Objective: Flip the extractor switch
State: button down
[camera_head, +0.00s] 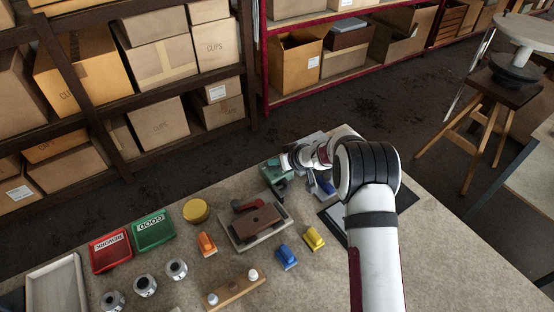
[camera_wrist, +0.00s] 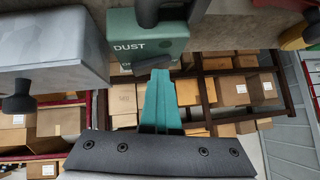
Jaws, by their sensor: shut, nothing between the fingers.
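The extractor switch is a teal-green box marked DUST (camera_wrist: 150,45), upper middle in the wrist view, with a dark lever (camera_wrist: 147,12) on it. In the head view the green box (camera_head: 270,172) stands at the back of the bench, partly hidden by my gripper and wrist. My gripper (camera_wrist: 160,76) shows its teal fingers together and empty, their tips just at the near edge of the box in the picture. I cannot tell whether they touch it. The lever's full position is cut off by the frame edge.
A grey box (camera_wrist: 50,45) with a dark knob is left of the switch in the wrist view. On the bench, a brown block in a grey fixture (camera_head: 255,222), a yellow disc (camera_head: 196,211), green (camera_head: 154,231) and red trays (camera_head: 110,250), and several small parts lie in front.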

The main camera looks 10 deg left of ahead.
jog(key=shift+f, duration=0.35)
jog(key=shift+w+d, duration=0.4)
jog(key=shift+d, duration=0.2)
jog(key=r, duration=0.4)
jog(key=shift+w+d+r, duration=0.2)
jog(key=shift+w+r, duration=0.05)
jog(key=shift+w, duration=0.15)
jog(key=v, duration=1)
